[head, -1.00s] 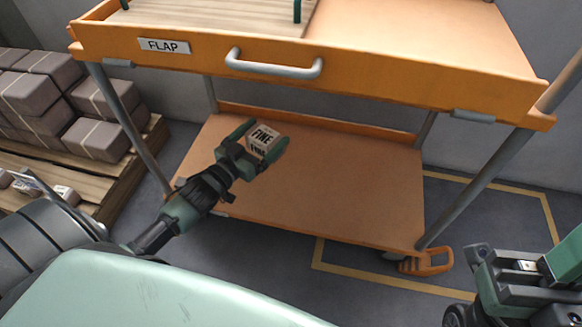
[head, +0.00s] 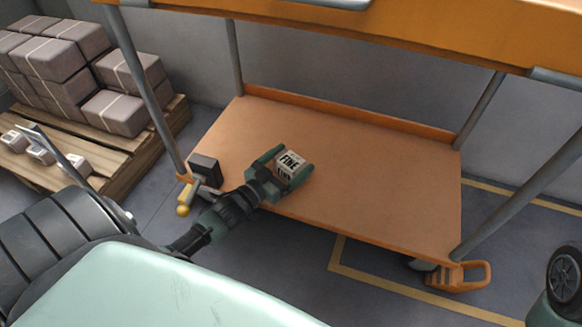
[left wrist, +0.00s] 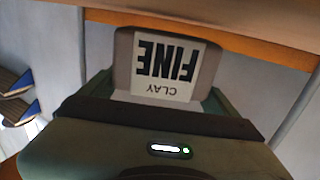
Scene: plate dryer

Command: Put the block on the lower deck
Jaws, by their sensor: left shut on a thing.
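My left gripper (head: 281,170) is shut on a small block (head: 291,164) with a pale label reading FINE on a darker body. In the head view the block is over the front part of the orange lower deck (head: 380,185). I cannot tell whether it touches the deck. In the left wrist view the block (left wrist: 165,62) sits between the fingers, its FINE CLAY label upside down in the picture. My right gripper's fingers are not in view.
The trolley's upper deck (head: 440,28) overhangs the lower one. Grey legs stand at the corners. A pallet (head: 105,170) with grey parcels stands left. The deck's right half is clear.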

